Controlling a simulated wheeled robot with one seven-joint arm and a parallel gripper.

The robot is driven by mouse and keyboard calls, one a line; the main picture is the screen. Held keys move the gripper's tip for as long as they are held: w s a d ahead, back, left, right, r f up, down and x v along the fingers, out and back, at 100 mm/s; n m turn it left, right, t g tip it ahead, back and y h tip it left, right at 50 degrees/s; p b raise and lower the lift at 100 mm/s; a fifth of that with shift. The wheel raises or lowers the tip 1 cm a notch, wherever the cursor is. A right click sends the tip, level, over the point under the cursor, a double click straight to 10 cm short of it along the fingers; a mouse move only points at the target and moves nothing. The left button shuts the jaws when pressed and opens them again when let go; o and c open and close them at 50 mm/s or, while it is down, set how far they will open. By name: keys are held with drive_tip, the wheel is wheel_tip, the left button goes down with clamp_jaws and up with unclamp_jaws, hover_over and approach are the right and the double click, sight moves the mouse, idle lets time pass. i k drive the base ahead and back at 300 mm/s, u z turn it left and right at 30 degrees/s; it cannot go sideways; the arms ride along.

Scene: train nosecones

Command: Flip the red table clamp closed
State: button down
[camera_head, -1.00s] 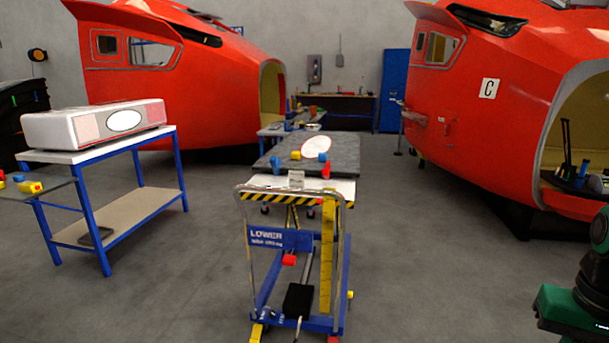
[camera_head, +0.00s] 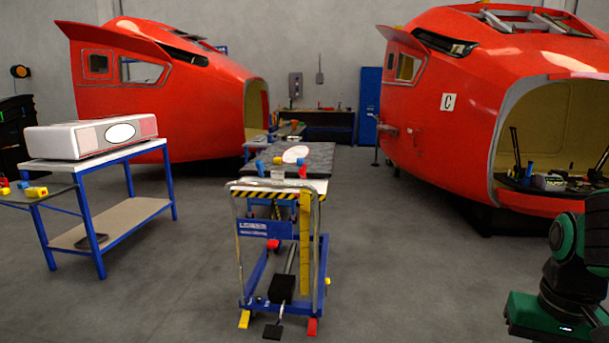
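A small red piece (camera_head: 303,171), which looks like the red table clamp, stands at the right front of the dark tabletop (camera_head: 318,157) in the middle of the view. It is too small to tell whether it is open or closed. Blue and yellow pieces stand near it, and a white oval lies behind them. Green and black parts of my own arm show at the right edge, far from the table. My gripper is not in view.
A blue lift cart (camera_head: 265,228) with a yellow-black striped edge stands in front of the tabletop. A blue-legged bench (camera_head: 28,165) with a white box (camera_head: 92,136) is at left. Red nosecones (camera_head: 165,85) stand at back left and right (camera_head: 450,130). Grey floor is open around the cart.

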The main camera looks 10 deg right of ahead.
sight(302, 171)
drive_tip(key=k, duration=0.45)
drive_tip(key=u, duration=0.35)
drive_tip(key=i, duration=0.8)
drive_tip(key=u, duration=0.5)
drive_tip(key=i, duration=1.5)
drive_tip(key=z, duration=0.65)
drive_tip(key=i, duration=0.45)
drive_tip(key=z, duration=0.15)
